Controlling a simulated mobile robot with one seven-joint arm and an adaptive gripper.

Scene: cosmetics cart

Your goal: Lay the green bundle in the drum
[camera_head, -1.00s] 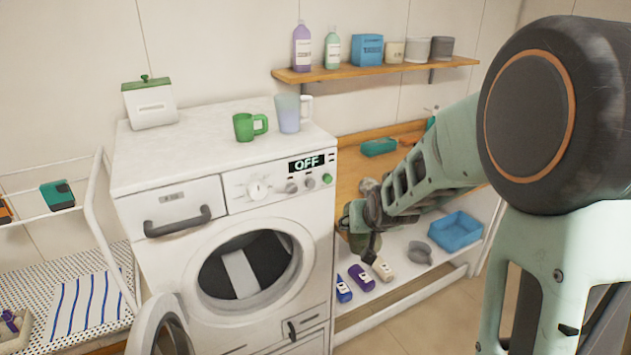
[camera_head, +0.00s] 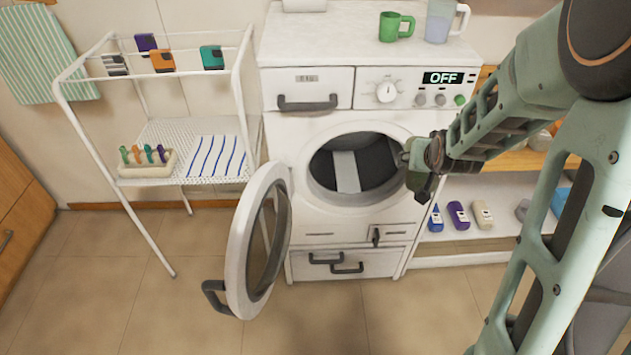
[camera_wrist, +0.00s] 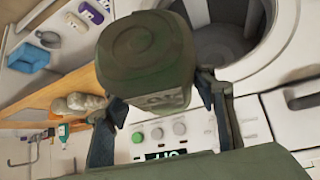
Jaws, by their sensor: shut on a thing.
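The green bundle (camera_wrist: 150,60) is a dark green, blocky roll. My gripper (camera_wrist: 162,112) is shut on it, with a finger at each side. In the head view my gripper (camera_head: 421,172) is in front of the right rim of the washing machine's round opening, and the bundle is small and hard to tell apart from it. The drum (camera_head: 380,160) is dark inside with a pale band, and its opening is clear. Part of the drum (camera_wrist: 222,42) also shows in the wrist view, beyond the bundle. The bundle is outside the drum.
The machine door (camera_head: 240,250) hangs open to the left. A white rack (camera_head: 100,60) at left holds several bundles, including a teal one (camera_head: 211,57). A green mug (camera_head: 395,26) and a pale jug (camera_head: 440,22) stand on top. Bottles (camera_head: 458,214) line the low shelf at right.

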